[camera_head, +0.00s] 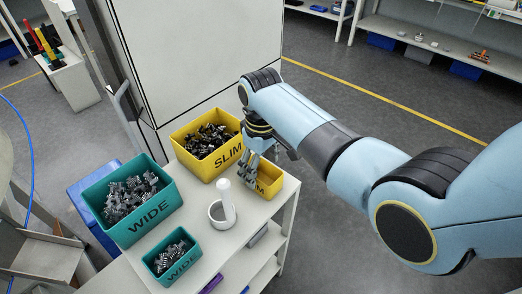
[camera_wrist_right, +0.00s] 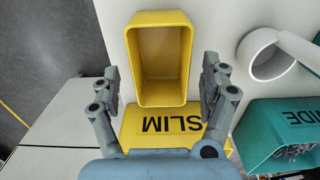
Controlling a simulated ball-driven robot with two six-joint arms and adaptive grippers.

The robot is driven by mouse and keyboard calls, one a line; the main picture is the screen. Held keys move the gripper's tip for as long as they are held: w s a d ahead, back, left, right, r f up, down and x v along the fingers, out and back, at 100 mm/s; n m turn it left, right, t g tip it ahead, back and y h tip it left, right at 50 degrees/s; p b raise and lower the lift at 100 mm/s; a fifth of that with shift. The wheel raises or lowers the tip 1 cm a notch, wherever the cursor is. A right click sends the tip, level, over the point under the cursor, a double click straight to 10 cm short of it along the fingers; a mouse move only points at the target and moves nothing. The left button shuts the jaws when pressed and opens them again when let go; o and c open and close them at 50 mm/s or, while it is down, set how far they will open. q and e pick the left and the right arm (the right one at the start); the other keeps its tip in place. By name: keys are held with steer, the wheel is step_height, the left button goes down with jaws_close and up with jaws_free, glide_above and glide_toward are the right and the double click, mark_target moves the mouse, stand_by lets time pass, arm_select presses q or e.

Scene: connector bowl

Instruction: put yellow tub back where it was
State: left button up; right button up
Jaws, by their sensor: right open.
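A small yellow tub (camera_head: 272,184) labelled SLIM stands upright on the white table at its right edge. In the wrist view the tub (camera_wrist_right: 140,98) is upright and looks empty. My right gripper (camera_head: 264,158) is over the tub, pointing down. In the wrist view the right gripper (camera_wrist_right: 161,82) is open, with one finger on each side of the tub's end nearest the larger yellow bin. I cannot tell whether the fingers touch the walls. My left gripper is not in view.
A larger yellow SLIM bin (camera_head: 229,156) full of dark connectors stands close behind. A white mug-like holder (camera_head: 219,222) with a white rod is beside the tub. Teal WIDE bins, large (camera_head: 146,227) and small (camera_head: 173,270), stand left. A tall panel (camera_head: 210,60) rises behind.

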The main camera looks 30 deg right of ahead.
step_height(320, 180, up, 11)
stand_by(0.3)
steer(key=s+d+f+m+b, duration=0.1)
steer(key=s+f+b, duration=0.4)
steer(key=s+f, duration=0.9)
steer(key=s+d+f+m+b, duration=0.1)
steer(key=s+d+f+b, duration=0.3)
steer(key=s+f, duration=1.1)
steer(key=s+d+f+m+b, duration=0.1)
steer(key=s+d+f+b, duration=0.2)
steer(key=s+f+b, duration=0.5)
steer(key=shift+s+f+t+h, duration=0.2)
steer(key=shift+s+f, duration=1.6)
steer(key=shift+f, duration=2.85)
steer(key=shift+s+f+t+h, duration=0.2)
steer(key=shift+s+f, duration=1.6)
steer(key=shift+f, duration=2.8)
